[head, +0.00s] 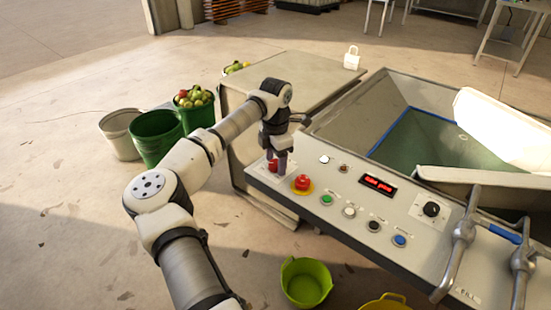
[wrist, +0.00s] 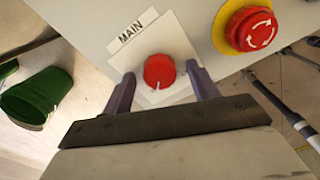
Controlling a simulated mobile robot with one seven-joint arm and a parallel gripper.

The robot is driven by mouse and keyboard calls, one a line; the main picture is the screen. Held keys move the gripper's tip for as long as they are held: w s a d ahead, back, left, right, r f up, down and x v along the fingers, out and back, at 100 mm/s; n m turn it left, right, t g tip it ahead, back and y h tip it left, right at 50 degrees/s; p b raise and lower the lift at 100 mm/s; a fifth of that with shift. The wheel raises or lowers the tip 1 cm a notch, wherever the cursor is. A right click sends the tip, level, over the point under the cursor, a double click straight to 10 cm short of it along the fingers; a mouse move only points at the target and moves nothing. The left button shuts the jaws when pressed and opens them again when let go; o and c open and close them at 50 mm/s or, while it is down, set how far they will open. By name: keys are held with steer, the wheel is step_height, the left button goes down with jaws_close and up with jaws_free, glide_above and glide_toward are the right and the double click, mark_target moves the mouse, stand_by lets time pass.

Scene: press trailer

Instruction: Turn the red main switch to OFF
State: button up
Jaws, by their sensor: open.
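The red main switch (wrist: 159,71) is a round knob on a white plate labelled MAIN, with a pale pointer mark toward its lower edge in the wrist view. In the head view the red switch (head: 272,166) sits at the left end of the control panel, partly hidden by my gripper. My gripper (wrist: 158,80) is open, with one finger on each side of the knob. I cannot tell whether the fingers touch it. In the head view my gripper (head: 278,163) points down at the switch.
A red emergency stop (wrist: 257,28) on a yellow ring is close beside the switch; it also shows in the head view (head: 302,183). Several buttons, a red display (head: 378,185) and a black knob (head: 431,209) lie further right. Green buckets (head: 157,138) stand on the floor at left.

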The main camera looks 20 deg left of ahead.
steer(key=c, duration=1)
steer(key=n, duration=0.4)
steer(key=shift+n+b, duration=0.35)
steer(key=shift+n, duration=0.05)
steer(key=n, duration=0.4)
steer(key=shift+n+b, duration=0.3)
steer(key=n, duration=0.4)
steer(key=shift+b, duration=0.3)
steer(key=shift+n, duration=2.2)
